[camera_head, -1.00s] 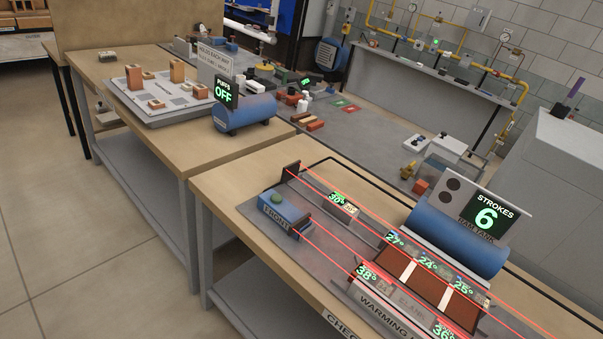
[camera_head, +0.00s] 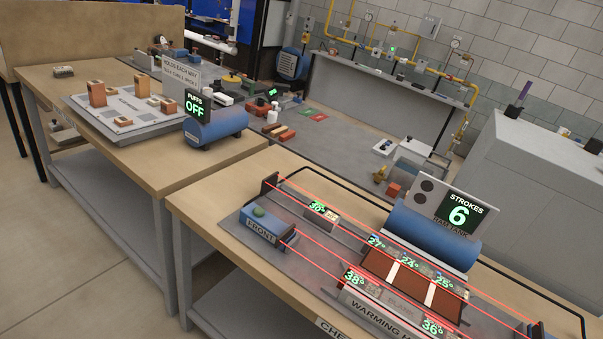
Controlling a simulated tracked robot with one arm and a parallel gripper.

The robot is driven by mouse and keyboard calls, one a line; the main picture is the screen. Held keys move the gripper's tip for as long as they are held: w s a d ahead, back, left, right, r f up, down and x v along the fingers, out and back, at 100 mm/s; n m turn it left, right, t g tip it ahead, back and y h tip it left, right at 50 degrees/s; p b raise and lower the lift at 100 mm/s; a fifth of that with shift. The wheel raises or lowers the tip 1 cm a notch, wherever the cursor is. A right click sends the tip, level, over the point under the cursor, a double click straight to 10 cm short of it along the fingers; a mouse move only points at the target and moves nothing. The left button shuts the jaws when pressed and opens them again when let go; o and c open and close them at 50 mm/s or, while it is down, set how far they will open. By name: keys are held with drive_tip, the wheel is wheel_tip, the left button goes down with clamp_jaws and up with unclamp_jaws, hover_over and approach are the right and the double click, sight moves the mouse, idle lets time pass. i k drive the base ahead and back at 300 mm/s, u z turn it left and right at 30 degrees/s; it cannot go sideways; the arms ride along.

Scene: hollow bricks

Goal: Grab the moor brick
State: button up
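Several orange-brown bricks stand on a pale board (camera_head: 120,125) on the left table. A tall brick (camera_head: 97,94) is at its left and another tall brick (camera_head: 143,87) is behind it; smaller pieces lie near them. No name can be read on any brick, so I cannot tell which is the moor brick. Reddish-brown slabs (camera_head: 412,284) with pale strips between them lie on the warming unit (camera_head: 375,318) on the near table. My gripper is not in view.
A blue cylinder (camera_head: 215,125) with a "PUFFS OFF" sign stands beside the board. Another blue cylinder (camera_head: 430,235) has a "STROKES 6" sign. Red beams cross the near table (camera_head: 200,205). Open floor (camera_head: 90,290) lies at left.

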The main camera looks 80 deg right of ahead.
sight(329, 214)
drive_tip(key=i, duration=2.85)
drive_tip(key=z, duration=3.8)
drive_tip(key=i, duration=1.1)
drive_tip(key=z, duration=0.05)
